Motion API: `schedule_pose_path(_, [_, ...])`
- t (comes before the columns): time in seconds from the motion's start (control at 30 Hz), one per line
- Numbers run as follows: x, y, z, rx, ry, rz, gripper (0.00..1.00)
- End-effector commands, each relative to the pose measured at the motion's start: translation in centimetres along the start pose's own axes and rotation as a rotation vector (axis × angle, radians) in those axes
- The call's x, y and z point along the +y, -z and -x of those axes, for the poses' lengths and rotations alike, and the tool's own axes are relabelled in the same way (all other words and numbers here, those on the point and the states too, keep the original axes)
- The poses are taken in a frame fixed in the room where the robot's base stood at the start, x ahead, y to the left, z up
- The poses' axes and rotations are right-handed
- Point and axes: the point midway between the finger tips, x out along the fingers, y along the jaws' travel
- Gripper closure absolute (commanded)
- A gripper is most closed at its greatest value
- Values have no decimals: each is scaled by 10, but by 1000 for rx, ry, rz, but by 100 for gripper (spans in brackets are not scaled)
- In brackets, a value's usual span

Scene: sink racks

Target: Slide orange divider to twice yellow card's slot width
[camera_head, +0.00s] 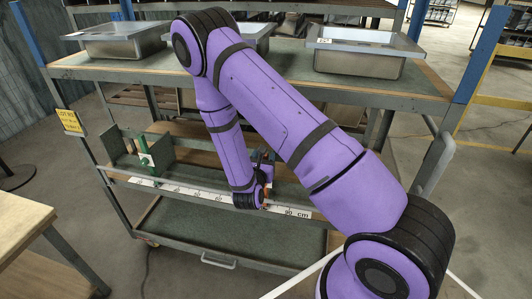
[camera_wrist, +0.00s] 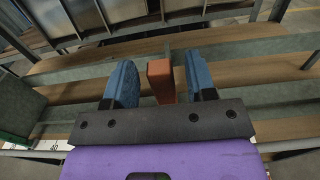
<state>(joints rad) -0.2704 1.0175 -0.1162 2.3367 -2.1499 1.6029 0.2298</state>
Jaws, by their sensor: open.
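The yellow card (camera_head: 70,122) hangs on the left post of the rack; its print is too small to read. The orange divider (camera_wrist: 160,80) stands upright between the two blue fingers of my gripper (camera_wrist: 159,62) in the wrist view. The gripper is open, with a gap on both sides of the divider. In the head view my purple arm hides most of the divider, and my gripper (camera_head: 265,175) is at the right part of the shelf. A green divider (camera_head: 147,153) stands further left on that shelf.
A white ruler strip (camera_head: 185,190) marked in cm runs along the shelf's front edge. Metal sink basins (camera_head: 360,62) stand on the top shelf above. The shelf between the green divider and my gripper looks clear. A wooden table (camera_head: 30,205) is at the left.

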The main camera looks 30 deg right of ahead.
Motion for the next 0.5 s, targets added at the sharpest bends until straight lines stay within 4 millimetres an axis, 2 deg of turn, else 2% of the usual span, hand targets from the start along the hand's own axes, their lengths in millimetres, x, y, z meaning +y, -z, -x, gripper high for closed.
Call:
schedule_pose_path(0.2, [0, 0, -25, -1, 0, -1, 49])
schedule_pose_path(0.5, [0, 0, -32, 0, 0, 0, 49])
